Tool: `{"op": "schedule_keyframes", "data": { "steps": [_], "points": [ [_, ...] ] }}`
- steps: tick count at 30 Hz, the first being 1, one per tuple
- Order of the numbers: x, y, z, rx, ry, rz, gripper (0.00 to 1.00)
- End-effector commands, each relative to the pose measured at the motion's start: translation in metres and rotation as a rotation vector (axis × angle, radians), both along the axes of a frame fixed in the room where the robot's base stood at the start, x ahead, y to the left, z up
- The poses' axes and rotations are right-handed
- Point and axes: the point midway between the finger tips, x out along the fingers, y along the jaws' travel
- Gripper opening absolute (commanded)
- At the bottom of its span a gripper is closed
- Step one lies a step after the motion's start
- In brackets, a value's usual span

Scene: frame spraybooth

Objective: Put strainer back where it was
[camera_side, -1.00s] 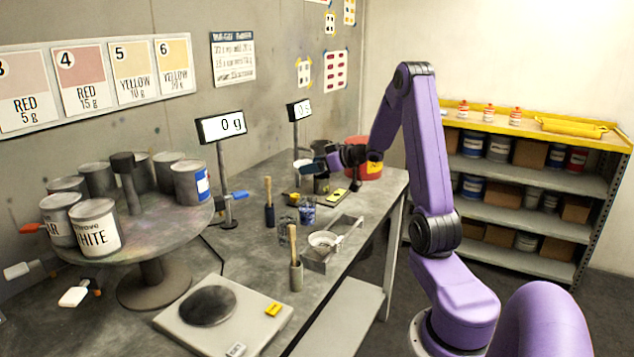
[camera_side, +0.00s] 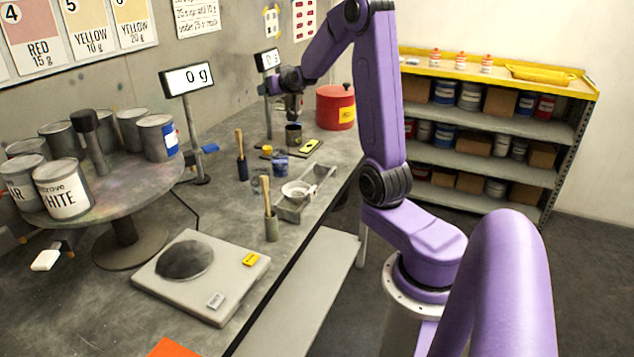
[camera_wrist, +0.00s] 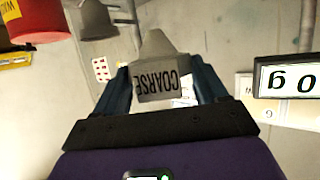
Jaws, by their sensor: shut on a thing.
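In the wrist view, my gripper (camera_wrist: 162,90) is shut on a strainer (camera_wrist: 158,72), a grey cone-shaped piece marked COARSE, between its two dark blue fingers. The lettering is upside down in that view. In the side view, my gripper (camera_side: 290,92) is at the far end of the bench, above a dark cup (camera_side: 293,135) and left of the red can. The strainer is too small and dark there to make out clearly. A second grey cone-shaped piece (camera_wrist: 96,20) shows beyond the strainer in the wrist view, apart from it.
A red can (camera_side: 336,106) stands at the bench's far end. A post with a display (camera_side: 267,60) is close behind my gripper. A metal stand with a white bowl (camera_side: 297,190), brushes and a scale (camera_side: 200,275) are nearer. A can turntable (camera_side: 125,225) is at left.

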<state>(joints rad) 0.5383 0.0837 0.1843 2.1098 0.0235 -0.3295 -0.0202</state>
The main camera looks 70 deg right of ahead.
Motion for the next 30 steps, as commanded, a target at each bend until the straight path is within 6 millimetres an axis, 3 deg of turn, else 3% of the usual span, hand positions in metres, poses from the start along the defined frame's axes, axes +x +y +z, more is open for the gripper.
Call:
{"op": "schedule_keyframes", "data": {
  "steps": [14,20,26,30],
  "points": [
    [-0.024,-0.001,0.000,-0.001,-0.001,-0.265,0.43],
    [-0.044,0.001,-0.006,-0.001,0.001,-0.421,0.43],
    [-0.084,0.013,-0.022,-0.003,0.007,-0.667,0.43],
    [-0.128,0.035,-0.040,-0.005,0.011,-0.885,0.43]
  ]
}}
